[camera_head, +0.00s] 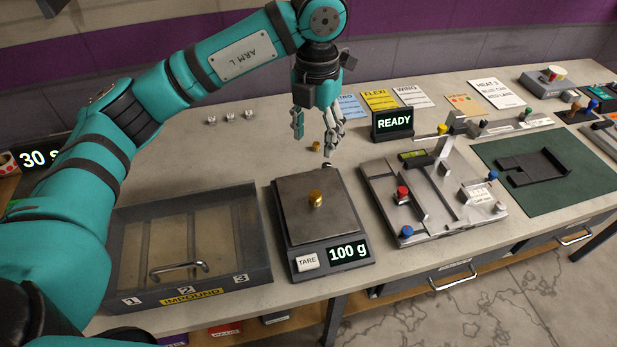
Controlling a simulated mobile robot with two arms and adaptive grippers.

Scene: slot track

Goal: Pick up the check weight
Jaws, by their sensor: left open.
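A small brass check weight (315,198) stands upright on the plate of the dark scale (288,230), whose display reads 100 g. My left gripper (315,141) points down with its fingers apart and empty. It is behind the scale in the picture and apart from the weight on the plate. Another small brass piece (316,147) shows on the table behind the scale, between the fingertips in the picture; its height gap to the fingers is hard to tell. My right gripper is out of view.
A clear-lidded IMPOUND box (255,285) stands left of the scale. A metal fixture (400,236) with coloured knobs stands to its right, with a READY display (393,123) behind. A green mat (590,165) lies farther right. The table behind the box is mostly clear.

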